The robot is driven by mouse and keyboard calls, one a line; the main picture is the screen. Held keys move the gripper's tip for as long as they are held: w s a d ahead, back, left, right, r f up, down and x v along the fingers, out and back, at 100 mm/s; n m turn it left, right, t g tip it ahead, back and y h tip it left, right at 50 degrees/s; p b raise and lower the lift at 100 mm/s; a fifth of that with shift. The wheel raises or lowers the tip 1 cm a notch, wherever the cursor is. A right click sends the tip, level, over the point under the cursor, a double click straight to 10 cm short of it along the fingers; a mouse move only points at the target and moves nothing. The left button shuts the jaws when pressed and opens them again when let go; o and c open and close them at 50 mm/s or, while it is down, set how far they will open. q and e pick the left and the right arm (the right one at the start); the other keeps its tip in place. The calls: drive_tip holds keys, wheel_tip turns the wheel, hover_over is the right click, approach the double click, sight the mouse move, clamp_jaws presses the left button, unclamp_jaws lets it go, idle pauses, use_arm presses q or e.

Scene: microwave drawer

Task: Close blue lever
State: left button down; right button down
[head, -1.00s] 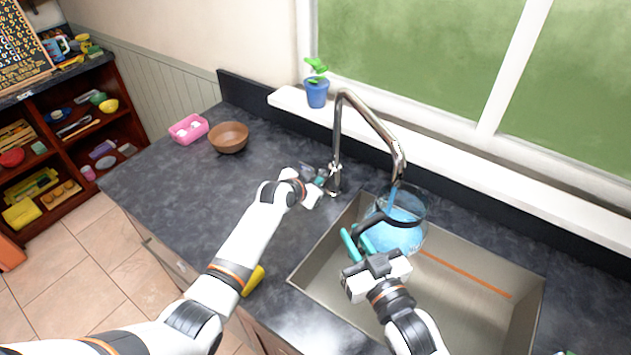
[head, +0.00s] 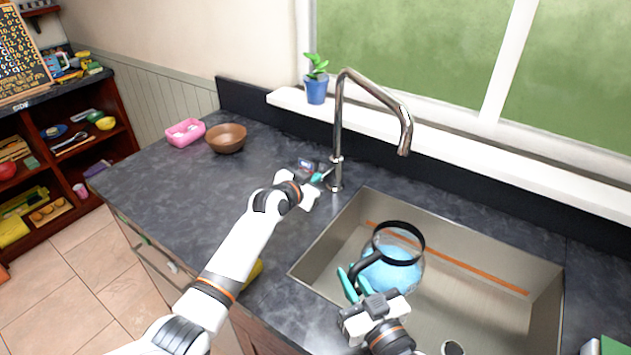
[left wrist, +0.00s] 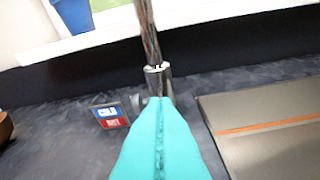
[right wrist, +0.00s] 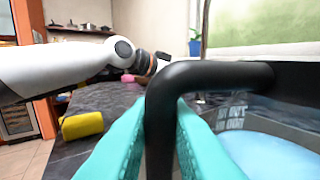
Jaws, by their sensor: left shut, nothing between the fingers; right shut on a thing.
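The chrome tap (head: 337,150) stands behind the sink, and its base shows in the left wrist view (left wrist: 152,45). A small plate, blue above red (left wrist: 108,115), is beside the base; it also shows in the head view (head: 305,165). I cannot make out a separate blue lever. My left gripper (head: 322,176) is shut and empty, its teal fingertips in front of the tap base. My right gripper (head: 353,282) is shut on the black handle of a glass jug (head: 392,272) holding blue liquid, in or over the sink. No stream shows at the spout.
The steel sink (head: 480,300) is at the right. A brown bowl (head: 226,138) and a pink tray (head: 185,132) are on the counter at the back left. A potted plant (head: 316,88) stands on the sill. A yellow object (right wrist: 82,125) is near the counter's front.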

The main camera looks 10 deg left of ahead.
sight(357, 272)
use_arm(q)
drive_tip(key=shift+w+f, duration=0.1)
use_arm(e)
drive_tip(key=shift+w+r, duration=0.15)
drive_tip(key=shift+w, duration=0.05)
